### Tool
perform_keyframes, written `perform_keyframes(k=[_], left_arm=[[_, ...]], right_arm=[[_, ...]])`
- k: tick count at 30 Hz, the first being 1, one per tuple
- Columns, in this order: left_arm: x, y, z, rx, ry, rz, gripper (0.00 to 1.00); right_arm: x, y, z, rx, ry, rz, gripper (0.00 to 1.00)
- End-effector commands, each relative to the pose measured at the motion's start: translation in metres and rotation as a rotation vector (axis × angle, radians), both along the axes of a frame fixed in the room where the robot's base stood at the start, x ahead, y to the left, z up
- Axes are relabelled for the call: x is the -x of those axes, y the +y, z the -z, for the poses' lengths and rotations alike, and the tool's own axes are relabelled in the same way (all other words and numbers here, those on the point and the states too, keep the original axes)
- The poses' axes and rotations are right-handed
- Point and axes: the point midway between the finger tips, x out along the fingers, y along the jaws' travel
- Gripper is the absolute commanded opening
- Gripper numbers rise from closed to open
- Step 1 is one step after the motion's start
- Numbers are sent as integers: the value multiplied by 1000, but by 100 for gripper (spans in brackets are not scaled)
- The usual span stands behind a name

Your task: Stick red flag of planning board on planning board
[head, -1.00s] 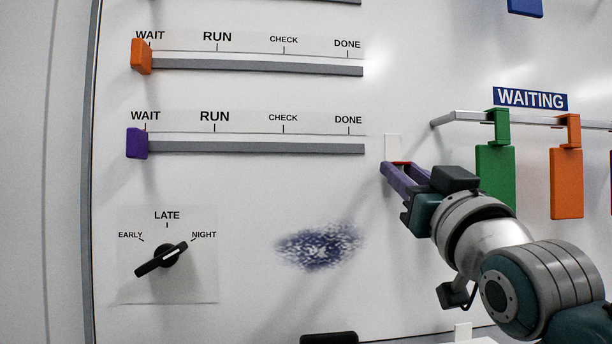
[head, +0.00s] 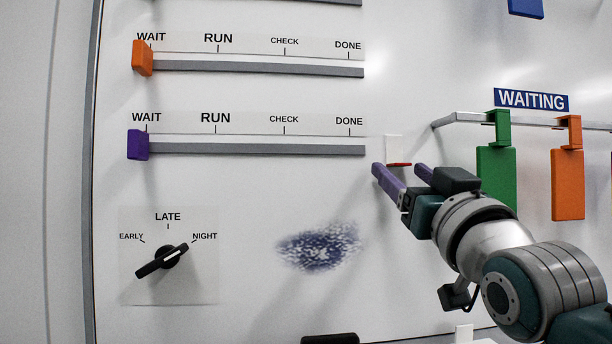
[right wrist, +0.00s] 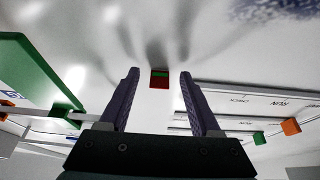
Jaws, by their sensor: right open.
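The red flag (head: 399,165) shows in the head view as a thin red strip at the lower end of a small white piece (head: 394,147) on the planning board (head: 230,190). In the right wrist view the red flag (right wrist: 159,82) is a small red block with a green patch, against the white board. My right gripper (head: 398,169) is open. Its two purple fingers stand on either side of the flag, with a clear gap to each, and the flag lies between and just beyond the fingertips in the right wrist view (right wrist: 159,76). My left gripper is not in view.
Green (head: 496,180) and orange (head: 567,185) tags hang from a rail right of my right gripper, close to my arm. Slider tracks (head: 260,149) and a black dial (head: 165,257) are at left. A blue smudge (head: 318,247) marks the board below.

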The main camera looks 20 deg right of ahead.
Motion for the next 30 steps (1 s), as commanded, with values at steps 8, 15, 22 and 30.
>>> perform_keyframes(k=[8,15,22,30], left_arm=[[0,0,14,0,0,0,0],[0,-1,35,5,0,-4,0],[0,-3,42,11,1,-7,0],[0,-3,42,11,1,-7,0]], right_arm=[[23,5,15,1,1,0,64],[66,16,33,0,2,-1,64],[88,21,39,0,1,0,64],[89,22,38,0,0,0,64]])
